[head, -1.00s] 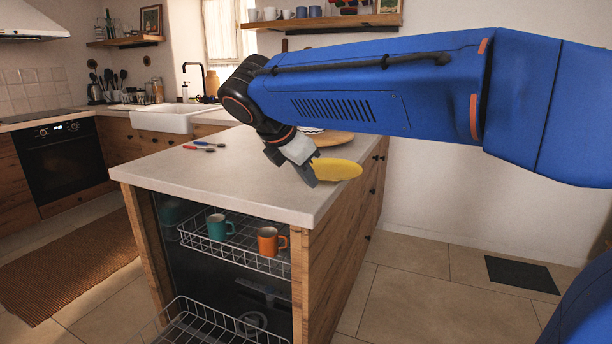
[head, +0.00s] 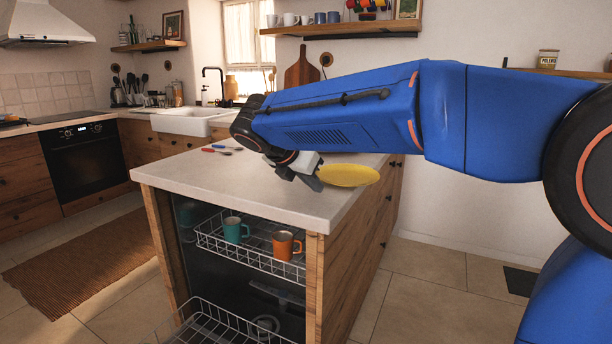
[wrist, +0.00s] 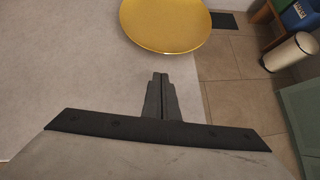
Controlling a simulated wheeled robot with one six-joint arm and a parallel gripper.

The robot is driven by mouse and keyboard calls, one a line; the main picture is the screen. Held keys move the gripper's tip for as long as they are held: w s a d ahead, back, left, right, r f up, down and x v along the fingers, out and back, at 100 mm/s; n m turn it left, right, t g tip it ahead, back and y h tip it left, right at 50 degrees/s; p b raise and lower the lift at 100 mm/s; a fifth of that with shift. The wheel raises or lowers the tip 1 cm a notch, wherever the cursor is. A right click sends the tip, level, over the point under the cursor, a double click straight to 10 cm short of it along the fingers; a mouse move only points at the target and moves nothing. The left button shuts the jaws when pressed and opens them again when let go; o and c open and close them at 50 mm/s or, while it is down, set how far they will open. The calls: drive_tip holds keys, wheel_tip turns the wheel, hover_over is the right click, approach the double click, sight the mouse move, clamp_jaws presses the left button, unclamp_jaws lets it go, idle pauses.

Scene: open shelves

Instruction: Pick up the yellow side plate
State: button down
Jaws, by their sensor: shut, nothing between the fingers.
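The yellow side plate (head: 347,175) is at the right edge of the pale island countertop. It also shows at the top of the wrist view (wrist: 165,24), where its right part reaches out past the counter edge over the floor. My gripper (head: 317,185) is just left of the plate in the head view, low over the countertop and tilted. In the wrist view my gripper's fingers (wrist: 160,76) are together and empty, pointing at the plate's near rim. A strip of bare counter shows between the fingertips and the rim there.
Red- and blue-handled utensils (head: 217,150) lie on the far left of the countertop (head: 230,185). Below it, an open dishwasher holds a teal mug (head: 235,230) and an orange mug (head: 286,245) on its upper rack (head: 250,258). A cream bin (wrist: 290,52) stands beyond the floor tiles.

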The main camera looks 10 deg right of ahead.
sight(330, 189)
drive_tip(key=shift+w+d+f, duration=0.15)
drive_tip(key=shift+w+d, duration=1.35)
drive_tip(key=shift+d, duration=0.15)
drive_tip(key=shift+w+d, duration=1.2)
drive_tip(key=shift+d, duration=0.05)
drive_tip(key=shift+s+a, duration=0.1)
